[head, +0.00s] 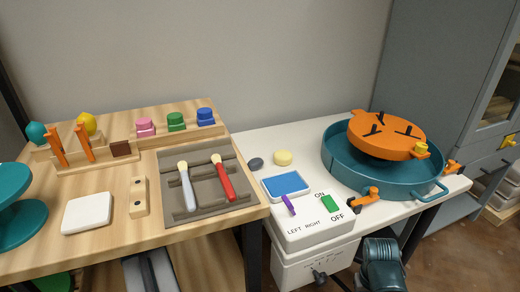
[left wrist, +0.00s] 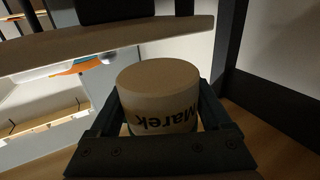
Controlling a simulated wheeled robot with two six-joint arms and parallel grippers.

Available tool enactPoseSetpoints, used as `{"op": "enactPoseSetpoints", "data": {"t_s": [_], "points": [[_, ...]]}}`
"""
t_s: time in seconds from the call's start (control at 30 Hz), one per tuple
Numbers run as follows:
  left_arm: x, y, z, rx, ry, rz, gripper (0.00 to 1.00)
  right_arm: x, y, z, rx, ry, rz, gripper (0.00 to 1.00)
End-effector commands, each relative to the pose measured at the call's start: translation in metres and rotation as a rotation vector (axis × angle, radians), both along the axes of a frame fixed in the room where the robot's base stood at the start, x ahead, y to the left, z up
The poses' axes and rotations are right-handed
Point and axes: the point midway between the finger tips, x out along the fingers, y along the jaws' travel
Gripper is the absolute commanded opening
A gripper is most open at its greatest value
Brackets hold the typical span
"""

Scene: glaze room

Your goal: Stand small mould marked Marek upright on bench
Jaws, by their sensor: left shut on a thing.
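The small mould marked Marek (left wrist: 157,78) is a tan, round block with a flat face and the dark name "Marek" slanting across its side. It shows in the left wrist view only. My left gripper (left wrist: 162,108) is shut on it, with a dark finger on each side. The mould's far side and lower part are hidden. The wooden bench (head: 107,228) is at the left in the head view. Neither gripper shows clearly in the head view.
Bare wood lies along the front. In the left wrist view a wooden board (left wrist: 110,48) is close beyond the mould.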

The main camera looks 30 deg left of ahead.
Motion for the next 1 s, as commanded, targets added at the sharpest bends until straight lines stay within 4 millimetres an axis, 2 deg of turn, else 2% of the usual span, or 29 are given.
{"op": "enactPoseSetpoints", "data": {"t_s": [0.13, 0.23, 0.8, 0.9, 1.0], "points": [[0.001, 0.0, 0.001, -0.001, -0.002, -0.001, 0.04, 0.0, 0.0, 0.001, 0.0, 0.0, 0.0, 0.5], [0.012, -0.003, 0.003, -0.001, -0.002, -0.004, 0.04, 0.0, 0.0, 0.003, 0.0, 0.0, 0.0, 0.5], [0.144, -0.034, 0.023, -0.001, -0.001, -0.004, 0.04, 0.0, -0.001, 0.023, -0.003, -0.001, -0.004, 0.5], [0.158, -0.037, 0.024, -0.001, -0.001, -0.003, 0.04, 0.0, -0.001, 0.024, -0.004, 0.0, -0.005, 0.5], [0.164, -0.044, 0.023, -0.001, -0.001, -0.001, 0.04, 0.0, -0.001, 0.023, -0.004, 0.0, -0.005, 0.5]]}}
